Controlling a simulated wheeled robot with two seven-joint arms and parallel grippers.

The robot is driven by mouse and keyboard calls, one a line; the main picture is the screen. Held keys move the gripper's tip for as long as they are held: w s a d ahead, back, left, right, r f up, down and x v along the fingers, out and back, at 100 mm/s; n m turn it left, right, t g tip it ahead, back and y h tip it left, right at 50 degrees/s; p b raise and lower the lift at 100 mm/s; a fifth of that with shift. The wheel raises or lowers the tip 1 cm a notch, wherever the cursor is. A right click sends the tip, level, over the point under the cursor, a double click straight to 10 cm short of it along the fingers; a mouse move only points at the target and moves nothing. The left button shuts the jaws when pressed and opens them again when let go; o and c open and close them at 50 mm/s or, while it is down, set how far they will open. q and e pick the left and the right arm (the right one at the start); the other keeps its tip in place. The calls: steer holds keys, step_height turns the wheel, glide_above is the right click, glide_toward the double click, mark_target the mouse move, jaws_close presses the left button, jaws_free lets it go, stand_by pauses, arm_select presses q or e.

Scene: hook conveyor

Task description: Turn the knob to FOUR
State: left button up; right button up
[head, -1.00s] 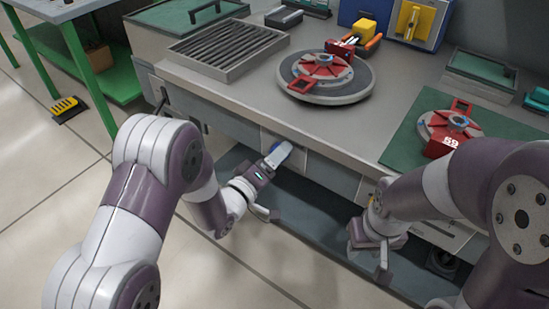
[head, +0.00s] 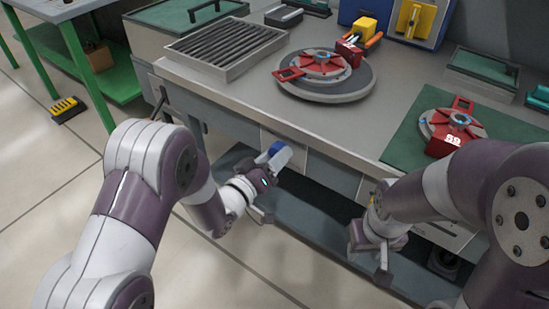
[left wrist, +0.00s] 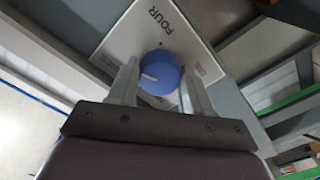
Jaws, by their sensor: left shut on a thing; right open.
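A blue knob (head: 276,148) sits on the front of the workbench. In the left wrist view the knob (left wrist: 160,72) has a short white mark, which points to the left side of the picture. Its light plate (left wrist: 140,32) carries the word FOUR beyond the knob, with a small dot below it; the mark does not point at FOUR. Smaller labels on the plate are unreadable. My left gripper (head: 275,160) is shut on the knob, one finger on each side of it (left wrist: 158,86). My right gripper (head: 378,262) is open and empty, low before the bench at right.
On the bench stand a round turntable (head: 345,95) with a red fixture (head: 318,65), a grey slatted tray (head: 222,46) and a green mat (head: 403,140) bearing another red fixture (head: 453,130). A lower shelf (head: 320,225) lies beneath. Floor is open at left.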

arm_select(q)
steer(key=shift+a+f+m+b, duration=0.1)
steer(key=shift+m+b, duration=1.15)
steer(key=shift+m, duration=2)
steer(key=shift+f+m+b, duration=0.1)
steer(key=shift+m+b, duration=1.1)
steer(key=shift+m, duration=2.05)
steer(key=shift+r, duration=0.1)
steer(key=o, duration=1)
steer(key=shift+o, duration=0.2)
steer(key=p+v, duration=0.2)
steer(key=v, duration=1)
steer(key=shift+s+a, duration=0.2)
steer(key=shift+s, duration=0.1)
